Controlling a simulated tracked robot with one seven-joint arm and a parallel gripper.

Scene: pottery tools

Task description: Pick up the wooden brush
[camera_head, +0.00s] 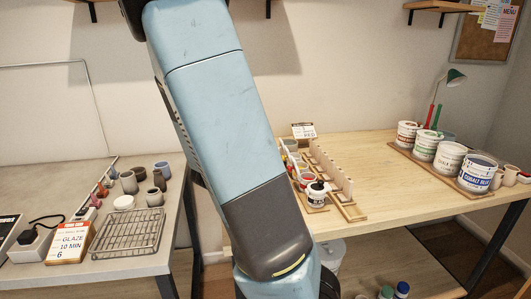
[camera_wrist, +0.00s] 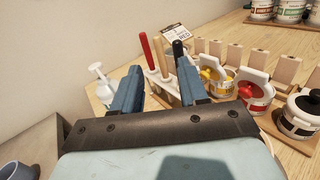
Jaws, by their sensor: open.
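In the wrist view, several upright tools stand in a pale holder (camera_wrist: 168,92) beyond my gripper (camera_wrist: 158,68). A plain wooden handle (camera_wrist: 160,57), which looks like the wooden brush, stands between a red-handled tool (camera_wrist: 146,48) and a dark-tipped tool (camera_wrist: 179,46). My gripper's two blue fingers are open and apart, with the wooden handle in the gap as seen from the wrist. I cannot tell the depth between fingers and handle. The right finger hides part of the holder and the dark-tipped tool. In the head view my arm hides the gripper and the holder.
A white pump bottle (camera_wrist: 103,84) stands left of the fingers. Small glaze jars (camera_wrist: 255,95) and wooden stands line the right. On the workbench (camera_head: 395,150), large paint cans (camera_head: 449,158) stand at the right. A wire rack (camera_head: 128,232) lies on the left table.

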